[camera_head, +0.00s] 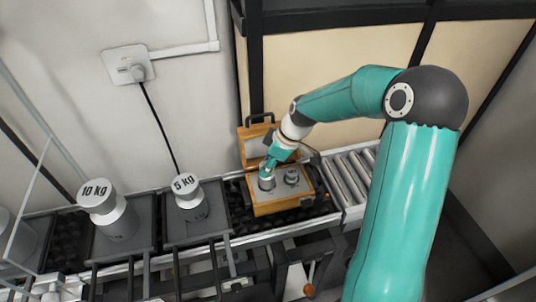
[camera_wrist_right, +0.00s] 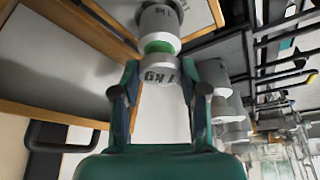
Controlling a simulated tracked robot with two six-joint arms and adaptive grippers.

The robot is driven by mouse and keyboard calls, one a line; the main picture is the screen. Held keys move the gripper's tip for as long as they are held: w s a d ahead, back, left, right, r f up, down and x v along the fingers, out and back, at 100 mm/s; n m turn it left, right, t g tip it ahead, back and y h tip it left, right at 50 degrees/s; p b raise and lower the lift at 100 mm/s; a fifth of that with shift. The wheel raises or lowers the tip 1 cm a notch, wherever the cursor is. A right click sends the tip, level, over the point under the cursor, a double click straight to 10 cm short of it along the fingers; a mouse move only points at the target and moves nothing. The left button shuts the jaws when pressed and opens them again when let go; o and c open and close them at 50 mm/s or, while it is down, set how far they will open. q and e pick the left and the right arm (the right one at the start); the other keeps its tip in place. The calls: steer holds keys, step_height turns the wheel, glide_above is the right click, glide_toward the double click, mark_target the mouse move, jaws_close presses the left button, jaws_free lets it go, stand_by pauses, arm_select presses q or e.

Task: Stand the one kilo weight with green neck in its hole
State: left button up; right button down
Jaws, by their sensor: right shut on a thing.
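The one kilo weight is a grey metal cylinder with a green neck and a marked head; it fills the top middle of the right wrist view (camera_wrist_right: 160,22). My right gripper (camera_wrist_right: 160,70) is shut on its head, one finger on each side. In the head view my right gripper (camera_head: 267,170) is over the left half of an open wooden case (camera_head: 284,207) with a grey insert. The weight (camera_head: 267,184) shows just below the fingers. I cannot tell whether its base is in a hole or above it. My left gripper is not in view.
Another small weight (camera_head: 291,177) stands in the insert's right half. The case's raised lid (camera_head: 252,147) is behind the gripper. Left of the case stand a 5 kg weight (camera_head: 190,200) and a 10 kg weight (camera_head: 112,215) on dark plates. Conveyor rollers (camera_head: 350,175) lie to the right.

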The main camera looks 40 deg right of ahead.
steer(key=shift+f, duration=2.05)
steer(key=c, duration=0.6)
jaws_free()
steer(key=shift+f, duration=0.1)
steer(key=v, duration=1.2)
